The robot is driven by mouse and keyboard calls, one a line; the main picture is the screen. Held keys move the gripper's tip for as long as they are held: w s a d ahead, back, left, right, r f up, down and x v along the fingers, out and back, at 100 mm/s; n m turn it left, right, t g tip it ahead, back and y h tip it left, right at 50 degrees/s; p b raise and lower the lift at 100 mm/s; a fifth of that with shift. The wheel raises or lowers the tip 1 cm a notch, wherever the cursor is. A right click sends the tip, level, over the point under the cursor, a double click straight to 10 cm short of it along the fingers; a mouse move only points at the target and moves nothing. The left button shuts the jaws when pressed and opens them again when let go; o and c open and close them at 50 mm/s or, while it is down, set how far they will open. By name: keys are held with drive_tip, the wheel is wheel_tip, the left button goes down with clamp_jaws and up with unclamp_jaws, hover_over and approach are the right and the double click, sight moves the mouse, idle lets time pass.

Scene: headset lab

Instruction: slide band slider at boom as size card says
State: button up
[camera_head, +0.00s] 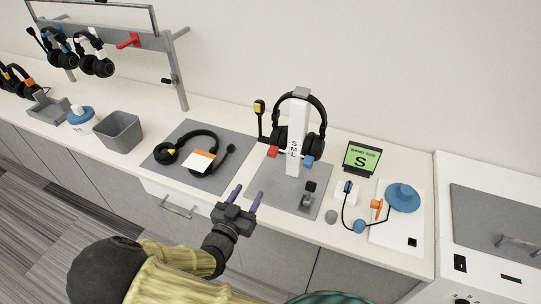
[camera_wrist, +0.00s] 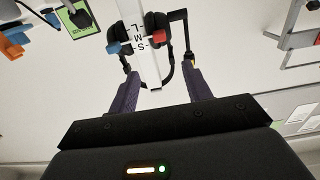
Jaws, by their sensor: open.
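A black headset (camera_head: 319,126) hangs on a white post (camera_head: 299,112) marked S, M, L. A red slider (camera_head: 272,152) is at its left side, the side of the yellow-tipped boom (camera_head: 259,108); a blue slider (camera_head: 308,160) is at its right. In the wrist view the red slider (camera_wrist: 161,34) is right of the post and the blue slider (camera_wrist: 113,47) left. I cannot tell exactly which letter each lines up with. The green size card (camera_head: 362,157) reads S. My gripper (camera_head: 247,195) is open and empty, in front of the stand, apart from both sliders.
Left of the stand, a second headset (camera_head: 203,140) with an orange-and-white card lies on a grey mat (camera_head: 167,183). A grey bin (camera_head: 118,131) stands further left. A rack (camera_head: 172,60) stands behind left.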

sight(271, 155)
drive_tip(key=p+x, duration=0.3)
drive_tip(key=x, duration=1.4)
drive_tip(key=shift+w+d, duration=0.1)
drive_tip(key=shift+w, duration=0.05)
